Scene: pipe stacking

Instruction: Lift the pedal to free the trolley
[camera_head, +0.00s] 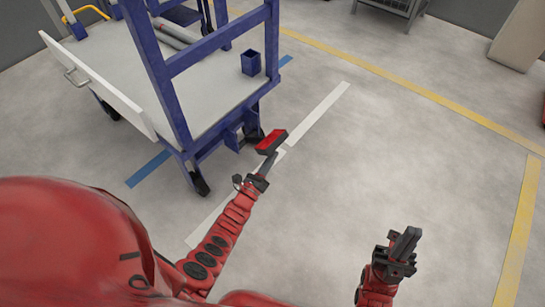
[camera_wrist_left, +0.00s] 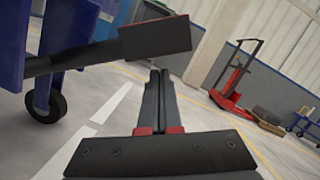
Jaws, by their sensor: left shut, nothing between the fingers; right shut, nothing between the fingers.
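The blue trolley (camera_head: 172,90) stands at the upper left with a pale deck and a blue frame. Its pedal (camera_head: 271,141) has a red top in the head view. In the left wrist view the pedal (camera_wrist_left: 155,38) is a dark block on the end of a dark bar from the trolley. My left gripper (camera_head: 268,163) is shut and empty, its fingertips close under the pedal; contact cannot be told. Its fingers (camera_wrist_left: 157,85) point forward, below the block in the wrist view. My right gripper (camera_head: 405,242) is shut and empty over bare floor at the lower right.
Trolley wheels (camera_head: 200,185) stand close to the left gripper. White and yellow floor lines cross open floor on the right. A red pallet jack (camera_wrist_left: 236,75) stands further away.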

